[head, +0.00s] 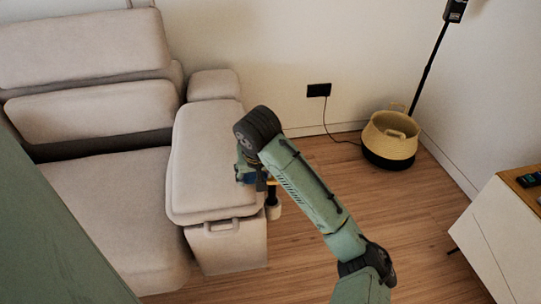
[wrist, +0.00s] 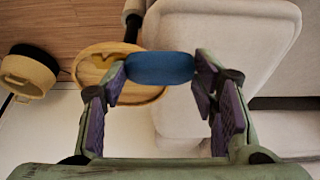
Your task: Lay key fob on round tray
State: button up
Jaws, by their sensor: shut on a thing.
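The key fob is a blue, rounded, oblong piece (wrist: 160,69). My gripper (wrist: 161,73) is shut on it, with one purple-padded finger at each end. The round tray (wrist: 142,96) is light wood and shows behind the fob in the wrist view, partly covered by it and the left finger.
The grey-beige sofa (head: 205,160) fills the left. A woven basket with a black base (head: 390,138) stands by the wall, near the lamp pole (head: 431,66). A white cabinet (head: 500,240) with a wooden top stands at right. The wooden floor between (head: 345,200) is mostly free.

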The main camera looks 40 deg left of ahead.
jog(key=w+a+b, duration=0.1)
jog(key=w+a, duration=0.1)
jog(key=w, duration=0.2)
jog(key=w+a, duration=0.2)
jog(key=w, duration=0.2)
jog(key=w+a+f+b, duration=0.1)
jog(key=w+a, duration=0.1)
jog(key=w, duration=0.1)
jog(key=shift+w+a+f+b, duration=0.1)
jog(key=shift+w+a+b, duration=0.2)
jog(key=shift+w, duration=0.1)
jog(key=shift+w+a+f, duration=0.1)
jog(key=shift+w+a, duration=0.25)
jog(key=shift+w, duration=0.4)
jog(key=shift+s+f+p, duration=0.1)
jog(key=shift+f+p, duration=0.35)
jog(key=shift+f, duration=1.35)
jog(key=shift+f, duration=0.15)
jog(key=o, duration=1.2)
jog(key=shift+c, duration=0.2)
